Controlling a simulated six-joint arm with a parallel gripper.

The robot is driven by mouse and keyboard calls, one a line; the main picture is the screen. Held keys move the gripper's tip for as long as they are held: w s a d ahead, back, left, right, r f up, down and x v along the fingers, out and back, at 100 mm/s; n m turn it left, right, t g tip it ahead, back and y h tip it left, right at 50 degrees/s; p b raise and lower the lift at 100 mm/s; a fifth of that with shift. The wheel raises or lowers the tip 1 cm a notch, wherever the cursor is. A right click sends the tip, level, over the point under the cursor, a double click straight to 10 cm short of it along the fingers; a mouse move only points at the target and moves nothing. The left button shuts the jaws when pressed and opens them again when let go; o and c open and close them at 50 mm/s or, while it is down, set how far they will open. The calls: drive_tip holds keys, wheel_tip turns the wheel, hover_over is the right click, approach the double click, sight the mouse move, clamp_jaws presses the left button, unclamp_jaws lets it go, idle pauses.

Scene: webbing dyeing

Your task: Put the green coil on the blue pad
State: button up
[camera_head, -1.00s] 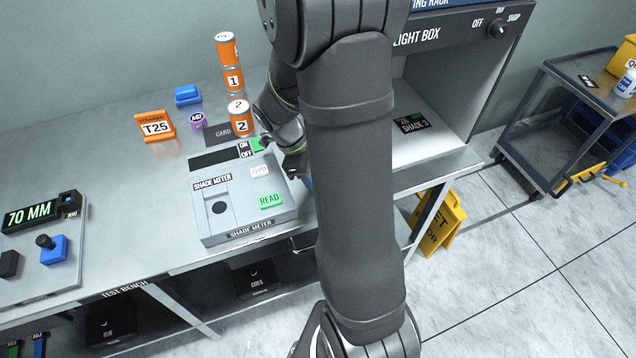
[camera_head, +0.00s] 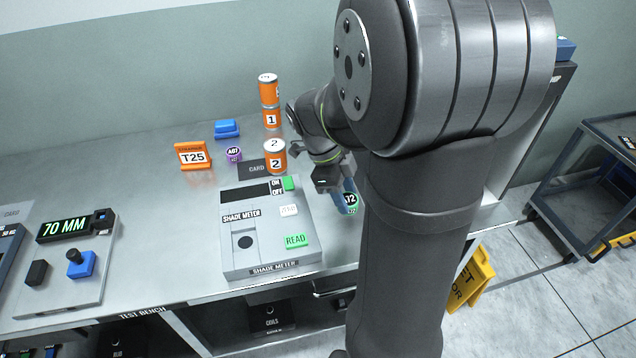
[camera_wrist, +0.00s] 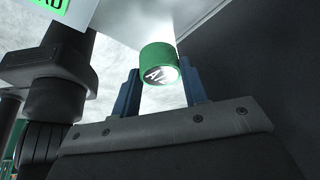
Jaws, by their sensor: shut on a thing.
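My gripper (camera_head: 346,196) is shut on the green coil (camera_wrist: 157,58), which sits between the two blue fingertips in the wrist view. The coil is a short green cylinder with a pale, lettered end face. In the head view, a small part of the coil (camera_head: 352,208) shows beside my arm, to the right of the shade meter, with the rest hidden. A blue block (camera_head: 227,129) lies at the back of the bench; I cannot tell if it is the blue pad. No other clear blue pad is in view.
The shade meter (camera_head: 268,262) stands left of my gripper. Behind it are a dark card (camera_head: 254,168), orange cans (camera_head: 275,157), a purple-labelled piece (camera_head: 234,154) and the orange T25 sign (camera_head: 193,156). My arm hides much of the right side. The bench's left middle (camera_head: 130,190) is clear.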

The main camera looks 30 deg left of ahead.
drive_tip(key=shift+r, duration=0.25)
drive_tip(key=shift+w+a+r, duration=0.1)
drive_tip(key=shift+w+a, duration=0.1)
drive_tip(key=shift+a, duration=0.1)
drive_tip(key=w+a+r+n+t+y, duration=0.15)
drive_tip(key=w+a+n, duration=0.55)
drive_tip(key=a, duration=0.7)
drive_tip(key=n+y, duration=0.7)
drive_tip(key=n, duration=1.3)
hover_over(233, 119)
drive_tip(key=s+d, duration=0.1)
drive_tip(key=d, duration=0.1)
drive_tip(key=shift+h, duration=0.25)
drive_tip(key=shift+s+a+f, duration=0.1)
drive_tip(key=shift+f, duration=1.6)
drive_tip(key=shift+s+a+f, duration=0.1)
drive_tip(key=shift+f, duration=1.6)
